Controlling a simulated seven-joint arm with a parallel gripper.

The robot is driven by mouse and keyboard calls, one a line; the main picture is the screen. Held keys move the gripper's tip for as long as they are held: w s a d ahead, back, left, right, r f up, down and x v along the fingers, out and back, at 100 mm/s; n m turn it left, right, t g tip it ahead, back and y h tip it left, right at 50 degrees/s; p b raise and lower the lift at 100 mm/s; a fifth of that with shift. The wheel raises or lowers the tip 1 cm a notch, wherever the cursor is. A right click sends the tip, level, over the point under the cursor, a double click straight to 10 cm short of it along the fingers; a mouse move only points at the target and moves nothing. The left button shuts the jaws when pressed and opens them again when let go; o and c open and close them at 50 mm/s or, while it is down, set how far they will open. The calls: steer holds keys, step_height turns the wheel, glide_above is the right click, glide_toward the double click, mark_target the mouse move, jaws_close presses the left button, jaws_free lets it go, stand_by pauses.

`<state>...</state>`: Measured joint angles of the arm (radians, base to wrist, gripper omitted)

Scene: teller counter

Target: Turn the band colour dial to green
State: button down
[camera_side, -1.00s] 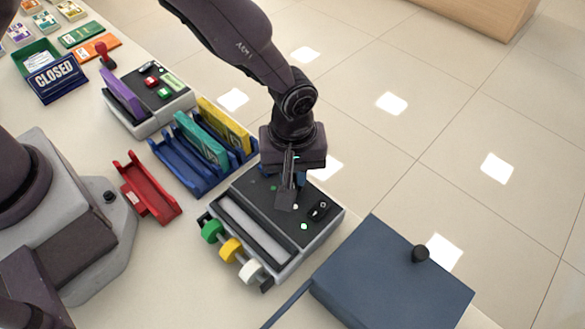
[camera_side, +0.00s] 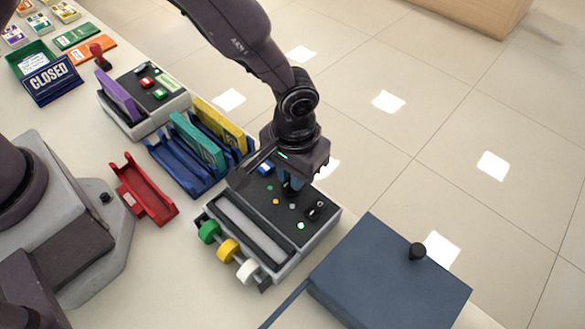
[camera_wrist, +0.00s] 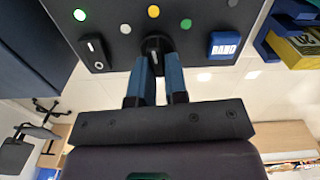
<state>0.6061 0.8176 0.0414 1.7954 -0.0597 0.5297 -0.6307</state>
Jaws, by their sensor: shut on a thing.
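The band colour dial (camera_wrist: 153,41) is a black knob with a pale pointer line on the panel of the grey banding machine (camera_side: 318,228). In the wrist view, a white dot (camera_wrist: 125,28), a yellow dot (camera_wrist: 153,11) and a green dot (camera_wrist: 185,24) arc around it. The pointer looks roughly in line with the yellow dot, though the fingers partly cover the knob. My gripper (camera_wrist: 155,62) is shut on the dial, one blue finger on each side. In the side view my gripper (camera_side: 290,187) hides most of the dial.
A blue BAND button (camera_wrist: 225,44) and a black switch (camera_wrist: 95,48) flank the dial. Green, yellow (camera_side: 228,250) and white rolls line the machine's front. A blue rack (camera_side: 182,172) with folders stands left; a dark blue box (camera_side: 390,275) stands right.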

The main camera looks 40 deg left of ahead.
steer(key=m, duration=0.5)
steer(key=shift+d+m, duration=0.25)
steer(key=shift+m, duration=0.05)
steer(key=m, duration=0.5)
steer(key=shift+s+d+r, duration=0.1)
steer(key=shift+s+d, duration=0.1)
steer(key=shift+m, duration=0.4)
steer(key=c, duration=1.1)
jaws_free()
steer(key=shift+c, duration=0.2)
step_height(320, 180, up, 13)
